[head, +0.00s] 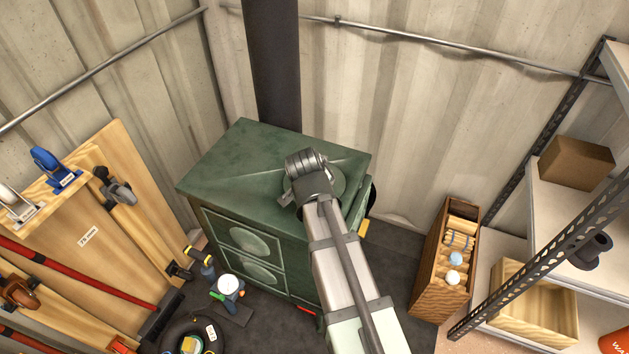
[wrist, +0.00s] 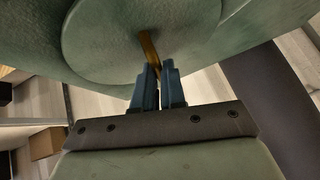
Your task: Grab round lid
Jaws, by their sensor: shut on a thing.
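The round lid is a green disc on top of the green stove (head: 235,150). It shows in the head view (head: 338,184), partly hidden behind my arm's end, and large in the wrist view (wrist: 100,45). A thin brass-coloured handle (wrist: 149,46) stands out from its face. My gripper (wrist: 158,72) is shut on this handle, with its two dark blue fingers close on either side. In the head view my wrist hides the fingers. I cannot tell whether the lid is seated or slightly raised.
A dark flue pipe (head: 274,65) rises at the stove's back. A wooden box (head: 428,280) and shelving (head: 547,210) stand to the right. Boards with tools (head: 95,225) lean at left. Small items, including a white-topped container (head: 228,286), clutter the floor in front.

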